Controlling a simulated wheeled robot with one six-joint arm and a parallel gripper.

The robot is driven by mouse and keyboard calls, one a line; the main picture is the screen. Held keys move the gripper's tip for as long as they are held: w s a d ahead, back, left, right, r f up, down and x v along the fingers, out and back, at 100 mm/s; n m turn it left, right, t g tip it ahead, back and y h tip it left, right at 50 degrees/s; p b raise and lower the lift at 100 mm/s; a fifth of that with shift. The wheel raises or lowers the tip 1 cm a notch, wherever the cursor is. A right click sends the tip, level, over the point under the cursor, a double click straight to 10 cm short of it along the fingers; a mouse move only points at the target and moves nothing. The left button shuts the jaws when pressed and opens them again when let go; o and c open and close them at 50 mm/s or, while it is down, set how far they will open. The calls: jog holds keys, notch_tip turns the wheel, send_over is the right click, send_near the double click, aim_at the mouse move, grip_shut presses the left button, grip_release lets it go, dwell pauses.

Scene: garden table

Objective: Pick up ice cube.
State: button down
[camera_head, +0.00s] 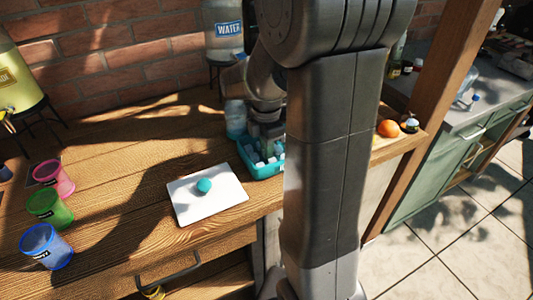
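A teal bin (262,172) stands on the wooden table, partly hidden behind my arm. Several pale ice cubes (255,156) lie in it; they are small and hard to tell apart. My gripper (268,148) points down over the bin, with its tips low at or inside it. The fingertips are too small and partly covered to show whether they are open or shut, or whether a cube is between them.
A white board (222,203) with a round teal thing (204,186) lies left of the bin. Pink (54,177), green (47,208) and blue (46,246) cups stand at the left. A clear jar (236,118) stands behind the bin. An orange (388,128) is at right.

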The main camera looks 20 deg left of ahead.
jog(key=shift+r, duration=0.1)
notch_tip(320, 180, up, 10)
dwell(0.5)
